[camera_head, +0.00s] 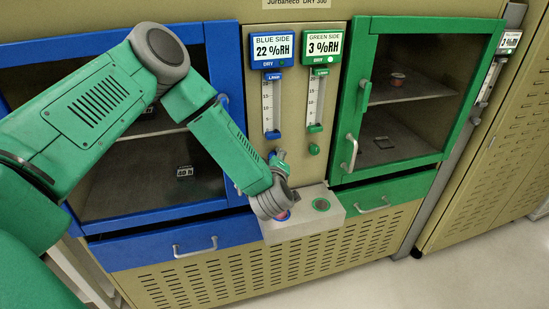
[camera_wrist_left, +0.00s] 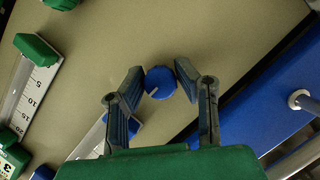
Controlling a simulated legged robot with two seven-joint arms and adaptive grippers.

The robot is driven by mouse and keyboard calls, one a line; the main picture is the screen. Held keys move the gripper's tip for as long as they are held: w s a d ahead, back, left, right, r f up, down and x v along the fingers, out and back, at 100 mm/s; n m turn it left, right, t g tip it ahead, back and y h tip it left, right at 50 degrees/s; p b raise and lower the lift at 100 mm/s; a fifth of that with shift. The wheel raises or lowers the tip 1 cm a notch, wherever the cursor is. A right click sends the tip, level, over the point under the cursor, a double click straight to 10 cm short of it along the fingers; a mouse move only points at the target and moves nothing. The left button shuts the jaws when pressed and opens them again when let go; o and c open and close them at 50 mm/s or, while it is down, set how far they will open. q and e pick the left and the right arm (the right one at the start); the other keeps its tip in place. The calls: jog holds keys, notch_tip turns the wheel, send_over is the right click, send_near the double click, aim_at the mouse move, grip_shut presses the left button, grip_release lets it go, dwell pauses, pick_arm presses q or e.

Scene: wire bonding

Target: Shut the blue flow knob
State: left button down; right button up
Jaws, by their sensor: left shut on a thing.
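The blue flow knob (camera_wrist_left: 160,82) is round, with a white mark pointing to the lower left in the left wrist view. My left gripper (camera_wrist_left: 158,78) is closed around it, with one finger on each side. In the head view, my left gripper (camera_head: 279,156) is at the panel just below the blue flow meter (camera_head: 268,105). The fingers and wrist mostly hide the knob there. The blue side display (camera_head: 272,49) reads 22 %RH. My right gripper is not in view.
The green flow meter (camera_head: 314,100) and green side display (camera_head: 324,46) are to the right. A grey button box (camera_head: 338,216) juts out below my wrist. The blue door (camera_head: 222,60) and green door (camera_head: 362,80) flank the panel; both have handles.

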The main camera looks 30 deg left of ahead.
pick_arm(q)
jog(key=shift+s+d+f, duration=0.1)
jog(key=shift+s+f, duration=0.05)
jog(key=shift+f, duration=0.15)
jog(key=c, duration=1.4)
grip_release()
jog(key=shift+o, duration=0.9)
jog(key=shift+w+r, duration=0.1)
jog(key=shift+w, duration=0.1)
jog(key=v, duration=1.2)
